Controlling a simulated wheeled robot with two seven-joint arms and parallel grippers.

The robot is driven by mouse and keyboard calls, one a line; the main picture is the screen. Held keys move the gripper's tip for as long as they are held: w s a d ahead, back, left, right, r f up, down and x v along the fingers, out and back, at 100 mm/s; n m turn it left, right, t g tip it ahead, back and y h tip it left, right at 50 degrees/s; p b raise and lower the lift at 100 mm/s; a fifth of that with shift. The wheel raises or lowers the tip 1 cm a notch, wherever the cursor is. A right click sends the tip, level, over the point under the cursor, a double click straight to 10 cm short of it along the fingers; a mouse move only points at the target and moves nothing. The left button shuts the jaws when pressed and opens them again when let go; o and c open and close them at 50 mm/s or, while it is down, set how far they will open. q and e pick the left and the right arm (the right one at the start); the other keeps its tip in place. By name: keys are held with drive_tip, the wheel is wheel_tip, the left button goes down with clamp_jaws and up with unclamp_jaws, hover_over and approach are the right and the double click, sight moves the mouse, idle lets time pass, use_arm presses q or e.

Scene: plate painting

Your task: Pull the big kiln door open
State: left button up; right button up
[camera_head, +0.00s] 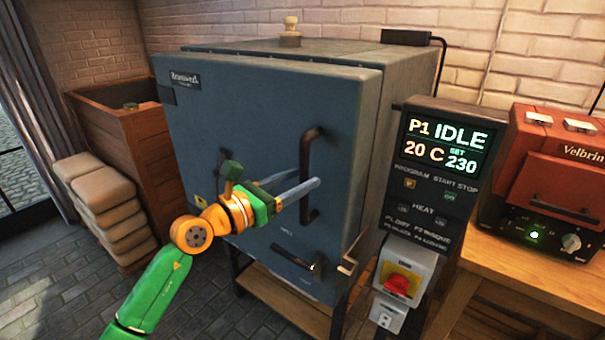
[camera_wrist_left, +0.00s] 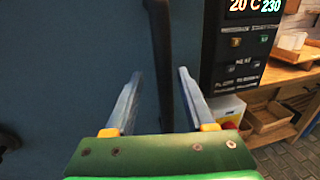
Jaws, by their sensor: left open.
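The big kiln door (camera_head: 255,110) is a large blue-grey panel on the front of the kiln, and it looks closed or nearly so. Its dark vertical bar handle (camera_head: 308,150) is on the right side of the door. My left gripper (camera_head: 310,178) is open at the handle, its fingers pointing towards the door. In the left wrist view the handle (camera_wrist_left: 161,55) runs between the two spread fingers, apart from both. A dark lever (camera_head: 292,258) sits low on the door, near a metal catch (camera_head: 349,262). My right gripper is out of view.
A control box (camera_head: 432,190) reading "IDLE" stands right of the kiln, above a red switch (camera_head: 398,284). A small red kiln (camera_head: 550,175) sits on a wooden table. A wooden crate (camera_head: 125,150) and stacked sacks (camera_head: 100,205) stand left. Floor (camera_head: 60,285) in front is clear.

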use_arm(q)
drive_tip(key=shift+w+d+f, duration=0.1)
drive_tip(key=shift+w+d, duration=0.2)
drive_tip(key=shift+d, duration=0.6)
drive_tip(key=shift+s+a, duration=0.1)
drive_tip(key=shift+a, duration=0.15)
drive_tip(key=c, duration=0.5)
clamp_jaws()
